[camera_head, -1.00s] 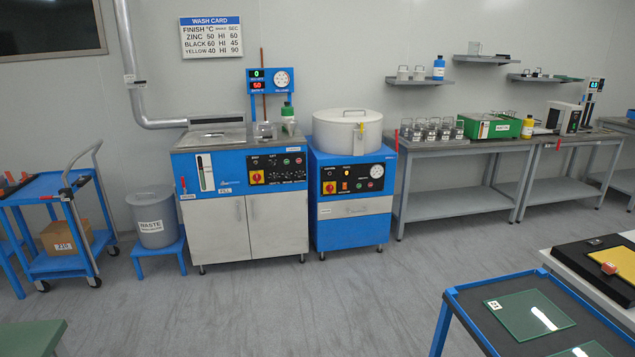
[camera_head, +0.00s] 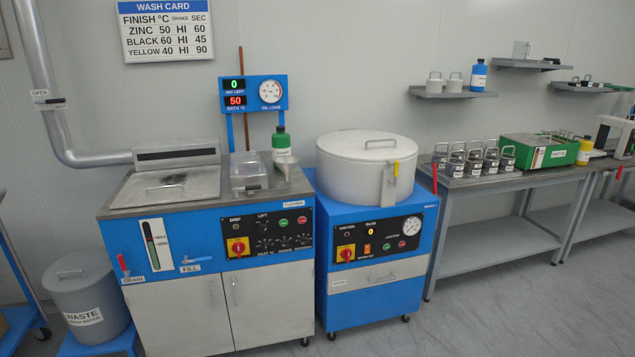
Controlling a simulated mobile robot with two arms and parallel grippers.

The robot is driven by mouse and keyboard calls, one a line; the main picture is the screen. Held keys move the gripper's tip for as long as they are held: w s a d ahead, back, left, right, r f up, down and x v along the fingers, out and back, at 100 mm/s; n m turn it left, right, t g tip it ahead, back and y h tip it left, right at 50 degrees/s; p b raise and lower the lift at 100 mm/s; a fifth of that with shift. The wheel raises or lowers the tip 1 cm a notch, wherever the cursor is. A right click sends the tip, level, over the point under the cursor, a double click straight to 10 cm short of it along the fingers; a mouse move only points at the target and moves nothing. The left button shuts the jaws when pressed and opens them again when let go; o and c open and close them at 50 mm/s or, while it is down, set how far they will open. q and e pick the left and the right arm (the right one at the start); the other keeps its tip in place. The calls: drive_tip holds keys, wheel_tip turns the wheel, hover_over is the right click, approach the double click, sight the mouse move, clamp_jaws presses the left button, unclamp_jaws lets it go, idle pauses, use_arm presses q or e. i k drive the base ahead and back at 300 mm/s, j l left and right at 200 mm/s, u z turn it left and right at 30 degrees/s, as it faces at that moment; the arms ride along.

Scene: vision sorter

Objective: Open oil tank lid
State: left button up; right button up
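No label that I can read says oil tank. A blue washing machine has a flat metal lid (camera_head: 172,187) with a handle, lying shut on its top. Neither of my grippers is in view.
A grey waste bin (camera_head: 85,295) stands on a blue stand at the left. The floor in front of the bench is clear.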

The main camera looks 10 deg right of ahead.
sight(530, 140)
drive_tip(key=i+l+z, duration=0.15)
drive_tip(key=i+z, duration=0.6)
drive_tip(key=i, duration=0.15)
drive_tip(key=i+j+z, duration=0.2)
drive_tip(key=i+z, duration=0.15)
drive_tip(key=i+l, duration=0.45)
drive_tip(key=i, duration=0.15)
drive_tip(key=i+l, duration=0.45)
drive_tip(key=i, duration=0.2)
drive_tip(key=i+l, duration=0.1)
drive_tip(key=l, duration=0.25)
drive_tip(key=i+l+u, duration=0.15)
drive_tip(key=l, duration=0.15)
drive_tip(key=i+l, duration=0.1)
drive_tip(key=l, duration=0.25)
drive_tip(key=i+l+u, duration=0.15)
drive_tip(key=l, duration=0.2)
drive_tip(key=k, duration=0.05)
